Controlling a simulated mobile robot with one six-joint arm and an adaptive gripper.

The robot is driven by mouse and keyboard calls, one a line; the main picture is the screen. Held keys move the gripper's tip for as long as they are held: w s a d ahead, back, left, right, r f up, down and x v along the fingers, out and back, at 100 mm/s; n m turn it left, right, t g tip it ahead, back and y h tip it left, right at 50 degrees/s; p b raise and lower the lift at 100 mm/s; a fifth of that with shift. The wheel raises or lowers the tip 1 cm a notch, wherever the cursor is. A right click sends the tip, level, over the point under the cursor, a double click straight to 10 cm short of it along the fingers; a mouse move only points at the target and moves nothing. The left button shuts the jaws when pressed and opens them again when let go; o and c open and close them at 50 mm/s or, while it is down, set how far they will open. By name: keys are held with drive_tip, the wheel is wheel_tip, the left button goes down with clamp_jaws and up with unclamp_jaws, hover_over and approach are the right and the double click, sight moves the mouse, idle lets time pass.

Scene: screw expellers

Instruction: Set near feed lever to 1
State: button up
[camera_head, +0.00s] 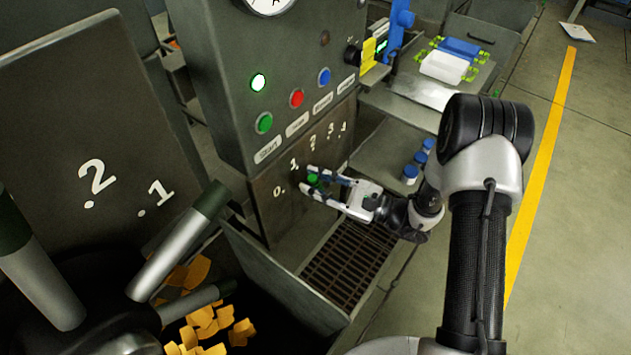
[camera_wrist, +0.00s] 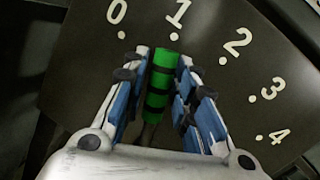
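The feed lever has a green grip with black bands (camera_wrist: 162,82) and stands in front of a dark dial plate marked 0 to 4. In the wrist view its tip points close to the dot under the 1 (camera_wrist: 173,36). My gripper (camera_wrist: 160,85) has its two blue-padded fingers on either side of the grip. The left finger is close to the grip; whether both pads touch it I cannot tell. In the head view my gripper (camera_head: 318,186) reaches the dial plate (camera_head: 290,205), and only a bit of the green grip (camera_head: 313,180) shows between the fingers.
Above the dial, a grey panel carries green, red and blue buttons (camera_head: 297,98). A second plate marked 1 and 2 (camera_head: 95,130) and thick metal handles (camera_head: 180,242) stand at left. A bin holds orange chunks (camera_head: 205,325). A floor grate (camera_head: 350,262) lies below my gripper.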

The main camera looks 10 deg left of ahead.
drive_tip(key=shift+d, duration=0.1)
drive_tip(key=v, duration=1.1)
drive_tip(key=shift+s+d, duration=0.15)
drive_tip(key=shift+d, duration=0.25)
drive_tip(key=s+a+r+n+g+h, duration=0.3)
drive_tip(key=s+r+n+g+h, duration=0.55)
drive_tip(key=s+r+n, duration=0.45)
drive_tip(key=s+d+r+n+t+h, duration=0.4)
drive_tip(key=s+d+r+t+h, duration=0.2)
drive_tip(key=s+d+t+h, duration=0.2)
drive_tip(key=shift+d+r+h, duration=0.2)
drive_tip(key=shift+d+h, duration=0.75)
drive_tip(key=shift+d, duration=0.75)
